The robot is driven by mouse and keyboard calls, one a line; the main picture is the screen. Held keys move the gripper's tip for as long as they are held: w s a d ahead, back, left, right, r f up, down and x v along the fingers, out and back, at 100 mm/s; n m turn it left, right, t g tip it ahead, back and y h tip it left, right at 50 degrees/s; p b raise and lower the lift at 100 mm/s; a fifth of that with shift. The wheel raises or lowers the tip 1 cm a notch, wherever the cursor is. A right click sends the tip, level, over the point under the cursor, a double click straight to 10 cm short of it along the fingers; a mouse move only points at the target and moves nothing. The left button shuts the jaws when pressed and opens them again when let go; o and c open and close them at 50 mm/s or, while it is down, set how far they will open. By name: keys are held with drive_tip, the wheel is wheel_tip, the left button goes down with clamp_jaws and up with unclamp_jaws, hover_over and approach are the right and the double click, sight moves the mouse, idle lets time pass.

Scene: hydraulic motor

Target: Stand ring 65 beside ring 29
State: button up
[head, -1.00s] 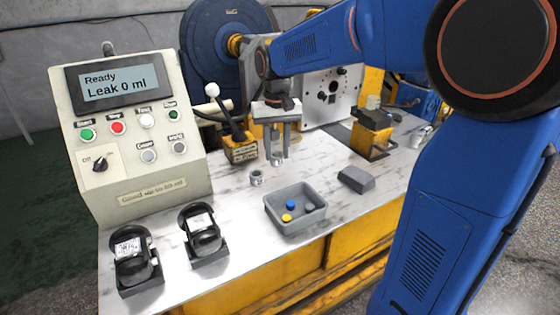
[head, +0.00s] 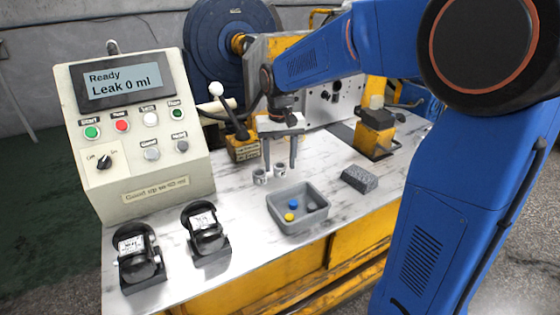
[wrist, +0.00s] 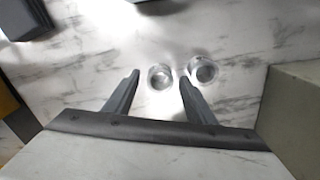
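Two small silvery metal rings stand on the marbled bench top with their openings up, side by side with a narrow gap. The left ring (head: 260,176) and the right ring (head: 280,170) have markings too small to read, so I cannot tell which is 65 and which is 29. In the wrist view the right ring (wrist: 160,77) lies between my fingertips and the left ring (wrist: 202,69) lies just outside one finger. My gripper (head: 280,166) is open around the right ring, fingers pointing down; it also shows in the wrist view (wrist: 159,79).
A grey tray (head: 275,212) with blue and yellow pieces stands in front of the rings. A grey block (head: 359,179) lies to its right. A lever unit (head: 240,148) stands behind left, the control panel (head: 135,140) farther left. Two black holders (head: 207,243) stand front left.

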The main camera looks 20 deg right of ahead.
drive_tip(key=shift+r, duration=0.15)
wheel_tip(320, 180, up, 12)
idle(0.6)
drive_tip(key=s+d+f+t, duration=0.1)
drive_tip(key=s+d+f, duration=0.1)
drive_tip(key=s, duration=0.7)
drive_tip(key=s+d+f+n+t, duration=0.1)
drive_tip(key=s+d+f+t, duration=0.1)
drive_tip(key=s+f, duration=0.3)
drive_tip(key=s+d+f+t, duration=0.1)
drive_tip(key=s+d+f, duration=0.2)
drive_tip(key=s, duration=1.1)
drive_tip(key=shift+f+t, duration=0.4)
drive_tip(key=shift+f, duration=0.35)
